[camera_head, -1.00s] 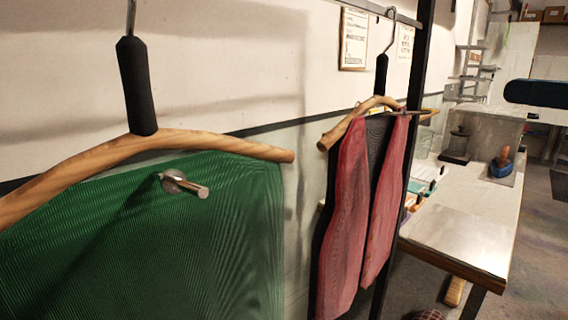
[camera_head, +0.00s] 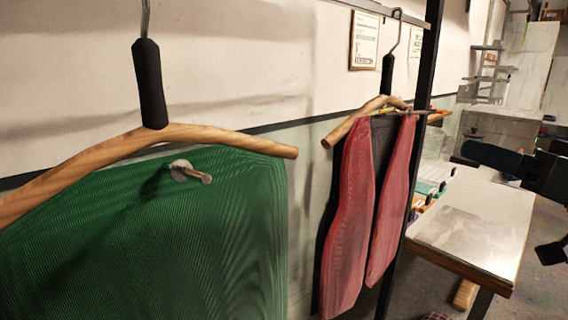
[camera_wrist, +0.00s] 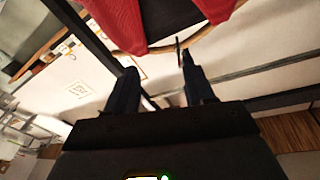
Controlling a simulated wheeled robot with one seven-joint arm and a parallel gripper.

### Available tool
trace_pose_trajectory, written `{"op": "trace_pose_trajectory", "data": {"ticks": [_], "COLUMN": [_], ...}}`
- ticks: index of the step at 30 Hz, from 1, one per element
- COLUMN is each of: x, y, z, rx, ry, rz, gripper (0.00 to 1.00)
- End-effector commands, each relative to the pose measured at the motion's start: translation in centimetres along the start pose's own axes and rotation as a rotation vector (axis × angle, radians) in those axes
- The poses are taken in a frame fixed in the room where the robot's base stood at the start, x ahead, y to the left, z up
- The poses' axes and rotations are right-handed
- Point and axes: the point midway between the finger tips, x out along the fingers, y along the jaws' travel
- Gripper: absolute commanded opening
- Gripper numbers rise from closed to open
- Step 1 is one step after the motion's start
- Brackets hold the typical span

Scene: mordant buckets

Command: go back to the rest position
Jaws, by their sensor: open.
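My gripper (camera_wrist: 158,62) shows in the wrist view with its two dark fingers apart and nothing between them. Beyond the fingertips the red garment (camera_wrist: 118,22) hangs on its wooden hanger, and the view is strongly tilted. In the head view, dark parts of my arm show at the right edge, beyond the hanging garments and over the bench; I cannot make out the fingertips there. The green garment (camera_head: 190,240) hangs on a wooden hanger (camera_head: 110,150) at the left. The red garment also shows in the head view (camera_head: 345,220) on a second hanger (camera_head: 345,130).
A short metal peg (camera_head: 195,173) sticks out at the green garment. A black upright post (camera_head: 405,170) stands behind the red garment. A pale-topped bench (camera_head: 470,230) stands at the right, with its front part clear. Posters (camera_head: 364,40) hang on the wall.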

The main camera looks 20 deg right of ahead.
Motion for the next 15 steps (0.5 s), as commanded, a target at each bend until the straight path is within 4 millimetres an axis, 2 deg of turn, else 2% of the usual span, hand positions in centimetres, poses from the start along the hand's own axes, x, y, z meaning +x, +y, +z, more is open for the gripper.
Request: {"op": "trace_pose_trajectory", "data": {"ticks": [1,7,11,15], "x": [0.4,0.8,0.0,-1.9], "y": [0.0,-0.1,-0.8,-2.2], "z": [2.2,10.2,15.3,20.5], "rx": [0.044,0.161,0.197,0.206], "ry": [-0.003,-0.004,-0.022,-0.055], "rz": [0.023,0.149,0.232,0.312], "gripper": [0.53,0.53,0.53,0.53]}}
